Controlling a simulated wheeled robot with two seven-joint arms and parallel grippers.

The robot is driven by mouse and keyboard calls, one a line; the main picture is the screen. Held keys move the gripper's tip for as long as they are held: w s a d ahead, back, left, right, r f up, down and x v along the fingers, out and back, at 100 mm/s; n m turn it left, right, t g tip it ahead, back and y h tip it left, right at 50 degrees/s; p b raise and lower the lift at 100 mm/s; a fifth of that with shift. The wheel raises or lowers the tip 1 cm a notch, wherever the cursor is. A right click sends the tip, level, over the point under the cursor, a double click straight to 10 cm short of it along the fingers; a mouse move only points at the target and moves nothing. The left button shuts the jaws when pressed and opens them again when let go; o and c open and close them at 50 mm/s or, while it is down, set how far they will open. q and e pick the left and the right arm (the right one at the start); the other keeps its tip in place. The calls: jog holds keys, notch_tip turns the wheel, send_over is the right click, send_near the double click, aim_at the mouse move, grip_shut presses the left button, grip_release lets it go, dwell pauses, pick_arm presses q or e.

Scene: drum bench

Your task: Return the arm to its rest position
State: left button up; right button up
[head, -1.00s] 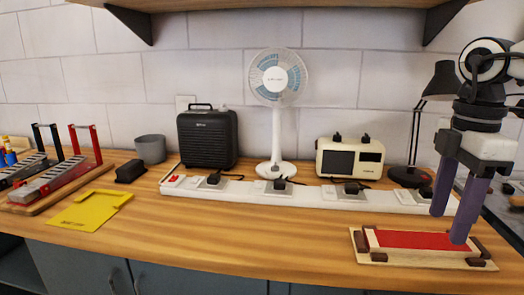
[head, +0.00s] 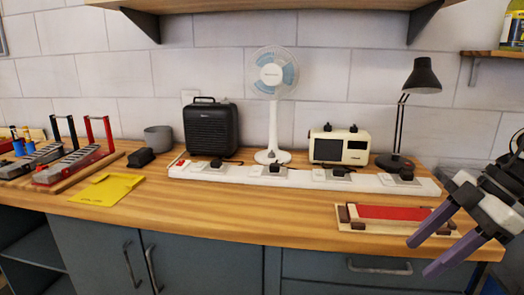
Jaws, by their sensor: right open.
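My right gripper (head: 428,258) is at the lower right of the head view, with its two purple fingers spread apart and nothing between them. It is in front of the counter's front edge, near the right end. My left gripper does not show.
A long white power strip (head: 300,179) runs along the counter (head: 230,215). Behind it stand a black heater (head: 210,130), a white fan (head: 273,120), a cream radio (head: 338,148) and a black lamp (head: 400,120).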

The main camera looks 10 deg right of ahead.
jog(key=s+a+f+m+t, duration=0.15)
jog(key=f+m+t, duration=0.35)
jog(key=f, duration=0.7)
jog(key=s+f+m+t, duration=0.2)
jog(key=f+m+t, duration=0.3)
jog(key=f, duration=0.8)
jog(key=s+a+f+m+g+h, duration=0.1)
jog(key=s+a+f, duration=0.5)
jog(key=a, duration=0.3)
jog(key=s+a+f+m+g+h, duration=0.2)
jog(key=s+a+f, duration=0.4)
jog(key=a, duration=0.4)
jog(key=shift+s+a+f+g, duration=0.2)
jog(key=shift+s+f+g, duration=0.1)
jog(key=shift+f, duration=0.55)
